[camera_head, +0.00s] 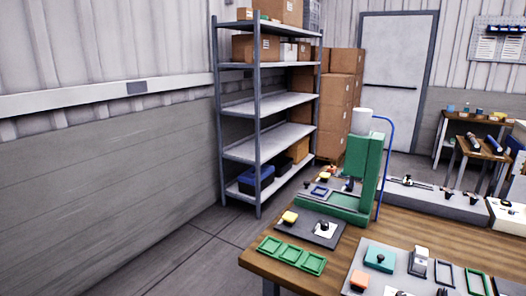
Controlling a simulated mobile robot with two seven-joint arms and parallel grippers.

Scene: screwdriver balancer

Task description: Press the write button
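Neither of my grippers shows in the head view. No button can be made out as the write button; any label is too small to read. A green machine (360,165) with a white cylinder on top and a blue hose stands on the wooden workbench (415,222). Small yellow and red parts sit around its base. In front of it, a dark plate (305,233) carries a yellow piece (290,217) and a white square with a black knob (325,229).
A metal shelf (268,150) with boxes stands behind. The floor (190,255) left of the bench is clear.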

